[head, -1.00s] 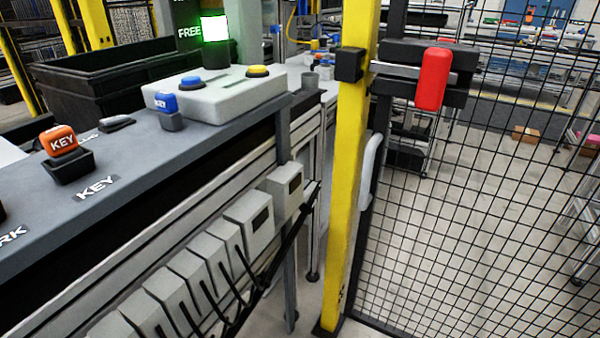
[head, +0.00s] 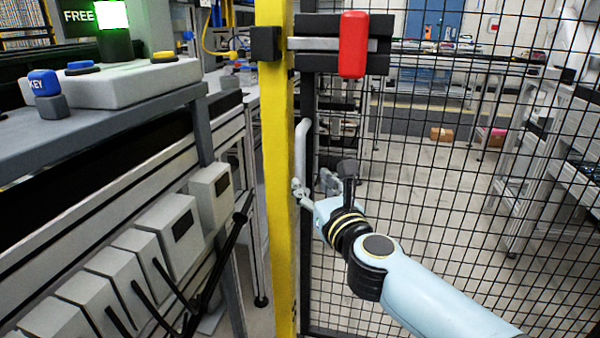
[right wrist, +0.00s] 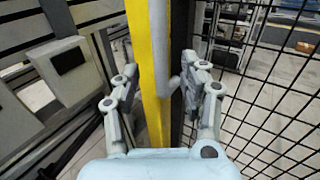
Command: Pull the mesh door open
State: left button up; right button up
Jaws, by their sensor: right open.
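The mesh door (head: 440,190) stands beside the yellow post (head: 277,200) and looks shut. Its pale upright handle (head: 301,145) is on the door's left edge and shows in the right wrist view (right wrist: 189,45). A red latch grip (head: 353,45) sits above on a grey bar that reaches toward the black block (head: 265,44) on the post; I cannot tell whether the bar enters it. My right gripper (head: 313,187) is open at the handle's lower end. In the right wrist view (right wrist: 160,82) its fingers lie either side of the post edge and handle. My left gripper is out of view.
Tables and open floor lie behind the mesh.

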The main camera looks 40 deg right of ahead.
aim_at(301, 172)
jog(key=x, duration=0.7)
jog(key=shift+w+d+f, duration=0.1)
jog(key=shift+w+f, duration=0.05)
jog(key=shift+w, duration=0.05)
grip_shut()
dwell(0.7)
